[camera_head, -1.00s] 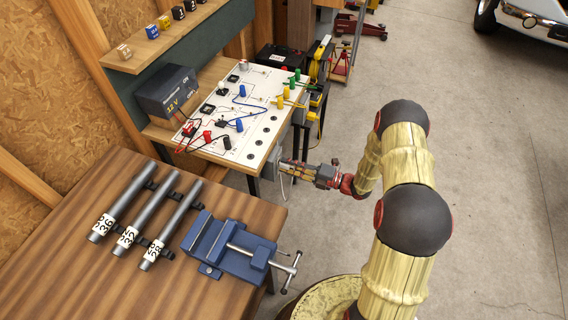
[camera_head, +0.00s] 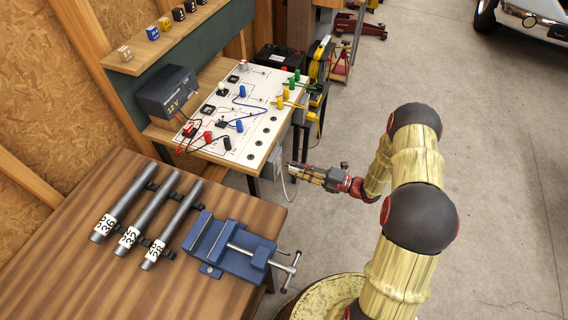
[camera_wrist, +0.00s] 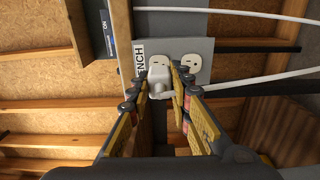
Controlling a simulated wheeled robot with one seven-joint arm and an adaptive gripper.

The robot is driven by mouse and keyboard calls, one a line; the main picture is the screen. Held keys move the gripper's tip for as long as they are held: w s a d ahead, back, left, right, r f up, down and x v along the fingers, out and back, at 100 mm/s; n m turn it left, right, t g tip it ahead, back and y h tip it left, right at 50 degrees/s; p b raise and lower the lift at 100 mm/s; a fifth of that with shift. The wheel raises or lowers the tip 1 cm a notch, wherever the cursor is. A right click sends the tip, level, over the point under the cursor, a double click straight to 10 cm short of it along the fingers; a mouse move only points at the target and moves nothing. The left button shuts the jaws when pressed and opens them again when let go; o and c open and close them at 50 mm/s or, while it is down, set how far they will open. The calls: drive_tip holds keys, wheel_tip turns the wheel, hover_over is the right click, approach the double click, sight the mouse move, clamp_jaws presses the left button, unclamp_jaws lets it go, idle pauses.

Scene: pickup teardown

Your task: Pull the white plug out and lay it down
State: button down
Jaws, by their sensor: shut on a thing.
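The white plug (camera_wrist: 158,80) sits between the fingertips of my gripper (camera_head: 291,170) in the wrist view, and the gripper is shut on it. Behind it is a grey outlet plate (camera_wrist: 200,47) with two white sockets. The plug is in front of the left socket (camera_wrist: 161,61), whose upper slots show above it, and it appears clear of that socket. The right socket (camera_wrist: 191,63) is empty. A white cord (camera_wrist: 262,80) runs from the plug to the right. In the head view the cord (camera_head: 289,188) hangs below my gripper, and the plug itself is hard to make out.
A white test board (camera_head: 250,115) with coloured plugs and leads is on the bench above the outlet. A wooden table (camera_head: 90,265) at the lower left carries a blue vise (camera_head: 232,248) and several bars. Its front left has bare room. Open floor (camera_head: 490,180) lies right.

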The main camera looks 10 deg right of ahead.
drive_tip(key=shift+v, duration=0.95)
